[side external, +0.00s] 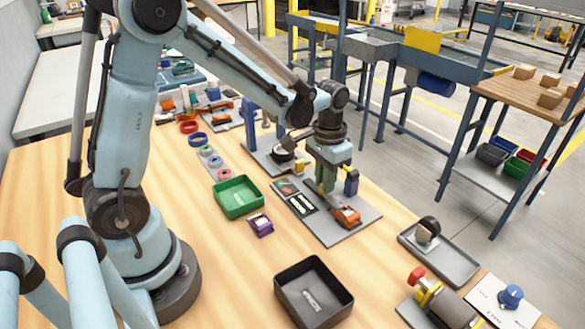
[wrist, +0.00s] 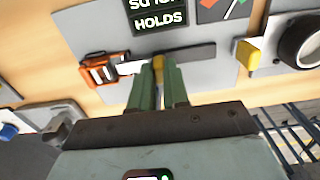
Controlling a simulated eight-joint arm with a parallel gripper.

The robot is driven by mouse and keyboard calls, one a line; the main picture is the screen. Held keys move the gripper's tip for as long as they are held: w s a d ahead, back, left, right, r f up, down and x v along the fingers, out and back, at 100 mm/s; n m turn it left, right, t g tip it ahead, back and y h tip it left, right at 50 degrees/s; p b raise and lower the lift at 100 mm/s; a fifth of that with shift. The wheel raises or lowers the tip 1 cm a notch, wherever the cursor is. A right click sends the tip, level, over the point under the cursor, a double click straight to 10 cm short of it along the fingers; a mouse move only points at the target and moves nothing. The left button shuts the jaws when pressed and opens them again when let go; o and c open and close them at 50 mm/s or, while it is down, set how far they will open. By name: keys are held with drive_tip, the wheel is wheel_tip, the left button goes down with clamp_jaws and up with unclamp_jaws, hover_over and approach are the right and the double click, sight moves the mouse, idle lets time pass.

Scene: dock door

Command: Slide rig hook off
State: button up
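The slide rig is a grey plate (side external: 330,232) with an orange block (side external: 347,215) near its front end. In the wrist view the orange block (wrist: 98,70) sits at the left end of a bar, whose pale part (wrist: 130,68) leads to a dark grey part (wrist: 196,53). A small yellow piece (wrist: 159,66) stands at the bar's middle. My gripper (wrist: 160,78) has green fingers close together on either side of the yellow piece, which fills the gap. It also shows over the plate in the side view (side external: 325,188). No separate hook can be made out; fingers hide part of the bar.
A green tray (side external: 237,196), a purple-edged box (side external: 260,225) and a black bin (side external: 340,284) stand on the wooden table.

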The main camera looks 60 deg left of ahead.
clamp_jaws()
drive_tip(key=shift+a, duration=1.5)
drive_tip(key=o, duration=0.6)
unclamp_jaws()
drive_tip(key=shift+c, duration=0.2)
wheel_tip(320, 180, up, 12)
